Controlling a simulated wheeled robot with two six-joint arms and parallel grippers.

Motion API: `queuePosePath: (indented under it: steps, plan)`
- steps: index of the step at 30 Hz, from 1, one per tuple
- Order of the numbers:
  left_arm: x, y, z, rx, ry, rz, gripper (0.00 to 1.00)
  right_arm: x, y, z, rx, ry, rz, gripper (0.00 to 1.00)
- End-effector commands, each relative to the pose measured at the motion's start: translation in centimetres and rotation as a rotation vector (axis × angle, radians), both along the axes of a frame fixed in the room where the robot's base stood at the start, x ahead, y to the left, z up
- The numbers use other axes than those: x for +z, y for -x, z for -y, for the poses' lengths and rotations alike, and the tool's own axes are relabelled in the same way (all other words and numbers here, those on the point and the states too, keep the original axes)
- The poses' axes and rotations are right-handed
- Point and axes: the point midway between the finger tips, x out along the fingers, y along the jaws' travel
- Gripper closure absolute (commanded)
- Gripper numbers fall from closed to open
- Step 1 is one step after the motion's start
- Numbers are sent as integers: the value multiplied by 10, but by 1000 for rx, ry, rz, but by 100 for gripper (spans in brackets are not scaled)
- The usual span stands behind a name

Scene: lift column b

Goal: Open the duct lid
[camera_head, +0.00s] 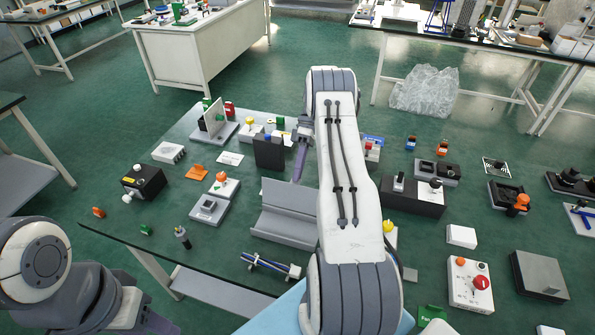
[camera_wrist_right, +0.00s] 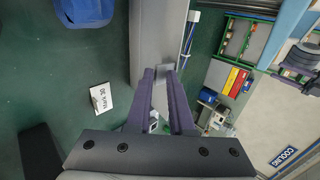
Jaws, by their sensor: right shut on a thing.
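The grey duct (camera_head: 283,228) lies on the dark table in the middle of the camera_head view, partly hidden behind my right arm. A long grey panel (camera_head: 290,197), which looks like its lid, stands up at an angle along its far side. My right gripper (camera_head: 297,179) reaches down from behind, with its purple fingers at the panel's upper edge. In the right wrist view the fingers (camera_wrist_right: 166,70) are shut on a small grey tab at the edge of the long grey lid (camera_wrist_right: 157,30).
A dark upright box (camera_head: 268,153) stands just behind the lid, close to the right gripper. Switch boxes, such as one with a red knob (camera_head: 470,284), crowd the right side. Bare table shows left of the duct.

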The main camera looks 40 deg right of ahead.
Motion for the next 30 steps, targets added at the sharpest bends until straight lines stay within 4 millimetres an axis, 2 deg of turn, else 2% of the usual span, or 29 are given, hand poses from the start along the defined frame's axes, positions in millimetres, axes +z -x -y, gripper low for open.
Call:
queuePosePath:
  steps: [1, 4, 5, 6, 9, 25, 30]
  plan:
    - [-4, 0, 0, 0, 0, 0, 50, -24, 6, -5, 3, 0, -22, 100]
    - [-4, 0, 0, 0, 0, 0, 50, -24, 6, -6, 4, 0, -22, 100]
    - [-4, 0, 0, 0, 0, 0, 50, -24, 6, -6, 6, 0, -22, 72]
    - [-4, 0, 0, 0, 0, 0, 50, -24, 6, -6, 6, 0, -22, 62]
    - [-4, 0, 0, 0, 0, 0, 50, -23, 6, -5, 6, 0, -21, 60]
    - [-2, 0, 0, 0, 0, 0, 50, -22, 7, -2, 0, 1, -20, 62]
    - [-5, 0, 0, 0, 0, 0, 50, -12, 7, -3, 0, 0, -20, 62]
